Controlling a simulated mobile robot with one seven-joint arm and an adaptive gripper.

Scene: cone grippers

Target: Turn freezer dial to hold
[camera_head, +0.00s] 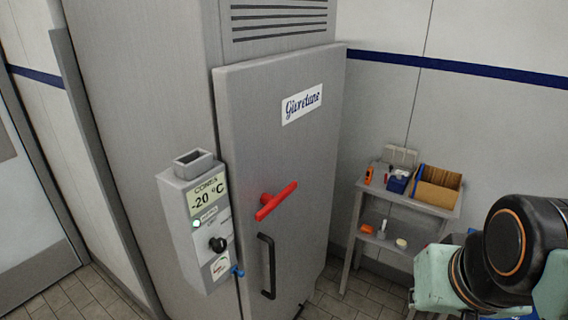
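The freezer (285,150) is a tall grey cabinet with a closed door. A grey control box (180,225) is fixed at the left edge of the door. The black dial (217,244) sits on the box's front face, under a small printed scale too blurred to read. Which mark the dial points at cannot be told. My arm shows at the lower right, well apart from the dial. My gripper is not in view.
A red T-shaped handle (276,201) and a black bar handle (267,266) stick out from the door. A blue knob (238,271) is beside the box's lower edge. A small grey shelf (440,208) with tools and boxes stands right of the freezer.

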